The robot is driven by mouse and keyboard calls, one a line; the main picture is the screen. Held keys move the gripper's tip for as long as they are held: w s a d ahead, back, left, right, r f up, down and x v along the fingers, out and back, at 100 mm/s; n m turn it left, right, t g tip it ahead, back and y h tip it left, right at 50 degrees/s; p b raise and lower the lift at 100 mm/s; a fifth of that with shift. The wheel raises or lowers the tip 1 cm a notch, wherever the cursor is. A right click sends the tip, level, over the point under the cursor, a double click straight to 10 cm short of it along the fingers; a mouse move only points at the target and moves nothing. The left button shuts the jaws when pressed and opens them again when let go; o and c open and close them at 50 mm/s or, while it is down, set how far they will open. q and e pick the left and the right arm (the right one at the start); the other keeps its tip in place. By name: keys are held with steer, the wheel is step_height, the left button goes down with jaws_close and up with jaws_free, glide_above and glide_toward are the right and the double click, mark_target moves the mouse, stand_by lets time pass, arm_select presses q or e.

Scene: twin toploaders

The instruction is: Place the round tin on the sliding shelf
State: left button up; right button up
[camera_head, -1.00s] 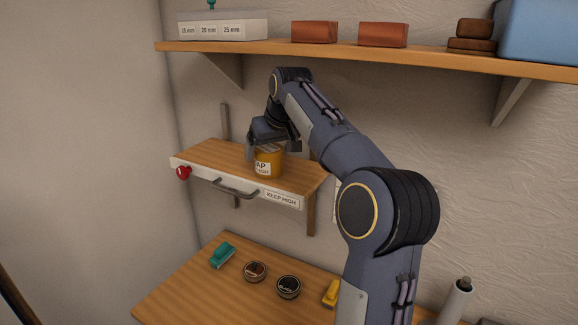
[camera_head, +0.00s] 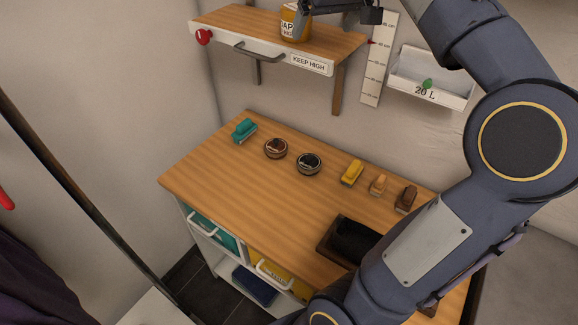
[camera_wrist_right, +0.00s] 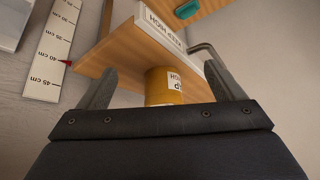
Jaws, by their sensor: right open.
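A round amber tin (camera_head: 292,24) with a white label stands upright on the sliding shelf (camera_head: 275,22), whose white front is marked KEEP HIGH. In the right wrist view the tin (camera_wrist_right: 165,87) is between the spread fingers of my right gripper (camera_wrist_right: 160,82), with gaps to both sides. The gripper is open; whether it touches the tin is not clear. In the head view its fingers are partly cut off at the top edge. Two small flat round tins, one brown-topped (camera_head: 276,148) and one black-topped (camera_head: 309,163), lie on the bench. My left gripper is not seen.
The shelf front has a handle (camera_head: 258,51) and a red knob (camera_head: 204,37). A height scale (camera_head: 380,60) and a white 20 L bin (camera_head: 430,78) are on the wall. The bench (camera_head: 225,180) holds several brushes and a dark tray (camera_head: 335,245); its left front is clear.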

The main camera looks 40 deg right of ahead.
steer(key=s+a+f+y, duration=0.2)
steer(key=s+a+f, duration=0.3)
steer(key=a+f, duration=0.3)
steer(key=s+a+f+n+y, duration=0.1)
steer(key=s+a+f+y, duration=0.1)
steer(key=s+a+f, duration=0.4)
steer(key=s+a+f+y, duration=0.1)
steer(key=s+a+f, duration=0.4)
steer(key=a+f, duration=0.5)
steer(key=shift+s+f+n+g+y, duration=0.4)
steer(key=shift+f, duration=0.5)
